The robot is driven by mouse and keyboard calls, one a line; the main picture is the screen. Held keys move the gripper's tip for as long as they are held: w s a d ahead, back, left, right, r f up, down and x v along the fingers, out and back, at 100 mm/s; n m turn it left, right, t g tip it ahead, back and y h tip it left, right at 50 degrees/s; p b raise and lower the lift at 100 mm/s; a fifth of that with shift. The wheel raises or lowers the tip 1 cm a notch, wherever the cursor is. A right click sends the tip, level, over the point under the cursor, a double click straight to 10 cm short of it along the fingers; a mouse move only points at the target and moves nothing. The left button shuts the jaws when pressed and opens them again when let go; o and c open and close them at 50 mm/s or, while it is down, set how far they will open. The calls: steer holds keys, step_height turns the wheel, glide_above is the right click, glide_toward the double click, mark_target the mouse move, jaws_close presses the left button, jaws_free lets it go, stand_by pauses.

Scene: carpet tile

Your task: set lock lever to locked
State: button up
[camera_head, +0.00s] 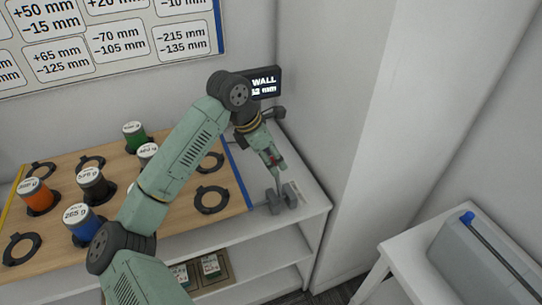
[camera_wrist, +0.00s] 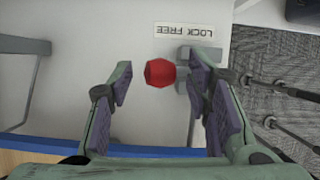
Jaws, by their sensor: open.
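The lock lever's red knob (camera_wrist: 160,73) shows in the wrist view, in the space between the two fingers of my gripper (camera_wrist: 162,85). The fingers are open, one on each side, with gaps to the knob. Grey blocks (camera_wrist: 187,57) of the lock stand just right of the knob, partly behind the right finger. A white label (camera_wrist: 184,31) with the words LOCK and FREE lies above them, upside down. In the head view my gripper (camera_head: 273,162) points down over the grey lock base (camera_head: 281,198) at the bench's right end. The lever's exact setting cannot be told.
The wooden board (camera_head: 230,168) with weights and black rings lies left of the lock. A small wall display (camera_head: 265,83) is behind my wrist. A wall corner stands to the right. A grey box (camera_head: 480,262) sits on a separate table at lower right.

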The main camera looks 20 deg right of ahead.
jaws_close()
stand_by(0.5)
